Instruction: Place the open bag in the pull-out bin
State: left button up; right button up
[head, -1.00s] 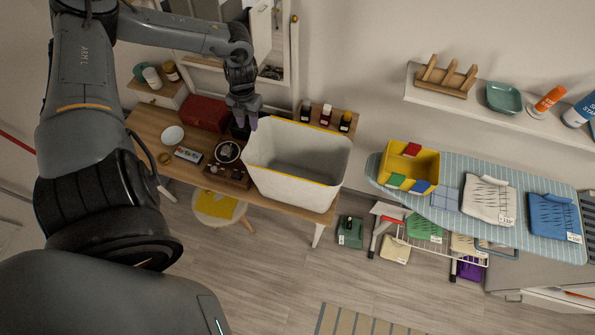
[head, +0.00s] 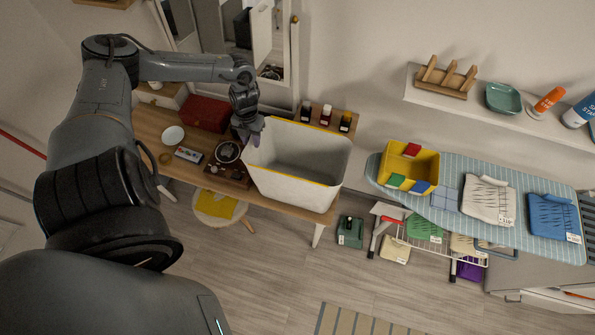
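A large white, open-topped container with a yellow line at its rim, which looks like the open bag (head: 300,190), stands upright at the wooden table's right end. Its inside is grey and looks empty. My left gripper (head: 252,137) is at its upper left rim, with the fingers pointing down. The fingers overlap the rim in the head view; I cannot tell whether they touch it or are closed on it. My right gripper is out of view. No pull-out bin can be clearly identified; a pale cabinet (head: 540,280) shows partly at the lower right.
The wooden table (head: 150,120) also carries a red box (head: 204,113), a white dish (head: 173,135) and several small bottles. A stool (head: 222,207) stands in front. An ironing board (head: 450,215) with a yellow bin (head: 425,164) is to the right. Floor in front is mostly clear.

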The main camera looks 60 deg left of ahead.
pick_arm(q)
grip_shut()
jog(key=shift+r, duration=0.1)
dwell(0.5)
